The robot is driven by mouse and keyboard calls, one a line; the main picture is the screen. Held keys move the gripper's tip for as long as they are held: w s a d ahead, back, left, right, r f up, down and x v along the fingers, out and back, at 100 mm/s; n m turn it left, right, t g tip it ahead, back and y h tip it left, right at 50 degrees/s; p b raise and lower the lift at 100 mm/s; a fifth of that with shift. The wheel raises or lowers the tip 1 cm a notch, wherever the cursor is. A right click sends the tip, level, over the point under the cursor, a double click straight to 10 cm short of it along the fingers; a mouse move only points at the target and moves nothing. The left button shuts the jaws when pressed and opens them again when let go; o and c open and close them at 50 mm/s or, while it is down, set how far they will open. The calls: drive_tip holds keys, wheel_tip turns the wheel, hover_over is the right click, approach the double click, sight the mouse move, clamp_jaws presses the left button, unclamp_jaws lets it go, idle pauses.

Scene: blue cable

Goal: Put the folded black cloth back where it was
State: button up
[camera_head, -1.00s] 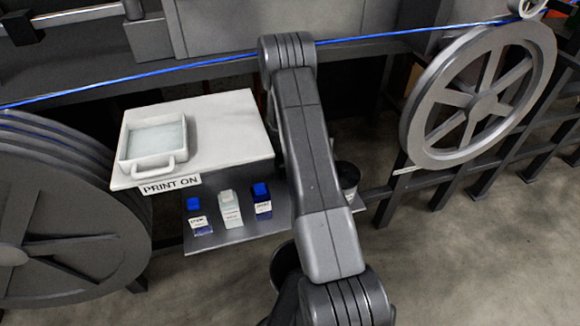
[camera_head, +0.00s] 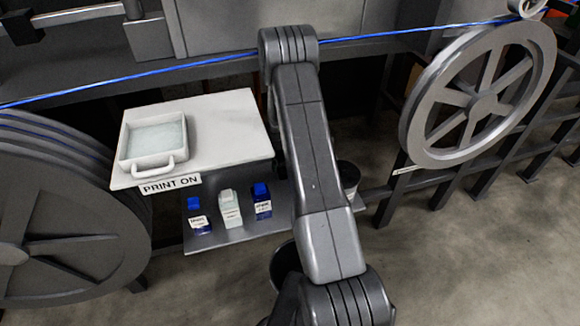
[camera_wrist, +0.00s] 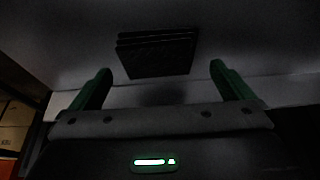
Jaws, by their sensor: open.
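A dark, flat thing with several layered edges (camera_wrist: 155,52), which looks like the folded black cloth, shows in the dim wrist view. It lies against a grey surface, beyond and between my fingertips. My gripper (camera_wrist: 160,70) is open, with its two green fingers spread wide and nothing between them. I cannot tell the exact gap between the fingers and the cloth. In the head view the cloth does not show, and my gripper is hidden behind my arm.
A white table (camera_head: 225,130) holds a white tray (camera_head: 122,152) with pale liquid. Small bottles (camera_head: 231,209) stand on the grey shelf (camera_head: 240,232) below. A blue cable (camera_head: 200,62) runs across the back. A large spool (camera_head: 60,230) stands left, a spoked wheel (camera_head: 425,120) right.

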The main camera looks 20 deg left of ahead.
drive_tip(key=v, duration=1)
idle(2.0)
